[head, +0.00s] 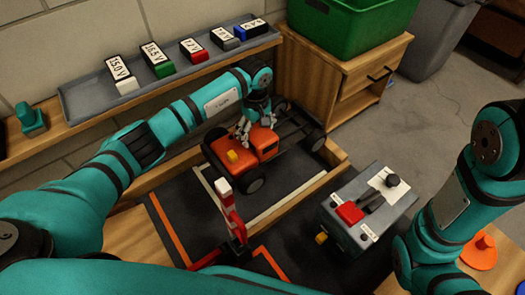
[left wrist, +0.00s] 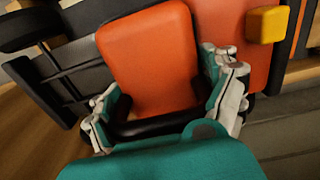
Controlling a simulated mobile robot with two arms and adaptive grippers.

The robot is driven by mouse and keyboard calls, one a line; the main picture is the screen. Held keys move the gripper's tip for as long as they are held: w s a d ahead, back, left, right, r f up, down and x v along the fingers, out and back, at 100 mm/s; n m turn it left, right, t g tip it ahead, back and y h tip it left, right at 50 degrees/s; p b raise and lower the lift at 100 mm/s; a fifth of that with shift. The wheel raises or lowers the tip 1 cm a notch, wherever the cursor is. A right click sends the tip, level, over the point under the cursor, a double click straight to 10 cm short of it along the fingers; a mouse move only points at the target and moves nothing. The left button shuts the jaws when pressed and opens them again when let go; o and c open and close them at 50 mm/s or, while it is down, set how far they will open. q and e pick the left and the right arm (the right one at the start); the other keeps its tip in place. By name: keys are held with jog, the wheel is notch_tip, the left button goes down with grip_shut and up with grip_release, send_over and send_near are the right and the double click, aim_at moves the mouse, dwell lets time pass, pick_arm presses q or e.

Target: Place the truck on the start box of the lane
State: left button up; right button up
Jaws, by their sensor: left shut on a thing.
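The truck (head: 262,142) has an orange body, a yellow block on its front, a dark open rear frame and black wheels. My left gripper (head: 243,126) is shut on its orange cab from above. In the left wrist view, the fingers lie on both sides of the orange cab (left wrist: 150,55). The truck is over the far end of the dark, wood-rimmed lane (head: 190,213); I cannot tell whether its wheels touch the floor. White lines (head: 287,200) mark the lane floor in front of it, partly bounding a box. My right arm shows at the right; its gripper does not.
A red-and-white post (head: 229,208) stands in the lane near the truck. Behind, a grey tray (head: 165,75) holds several voltage-labelled packs. A green bin (head: 348,22) sits on a wooden cabinet (head: 340,75).

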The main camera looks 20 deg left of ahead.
pick_arm(q)
notch_tip(320, 180, down, 5)
jog(key=b, duration=0.3)
jog(key=shift+d+f, duration=0.1)
jog(key=shift+f, duration=0.05)
jog(key=shift+w+f+b, duration=0.1)
jog(key=shift+f+b, duration=1.4)
jog(key=shift+f, duration=0.35)
jog(key=shift+f+b, duration=0.3)
jog(key=shift+f, duration=0.3)
jog(key=o, duration=1.5)
jog(key=shift+f, duration=0.1)
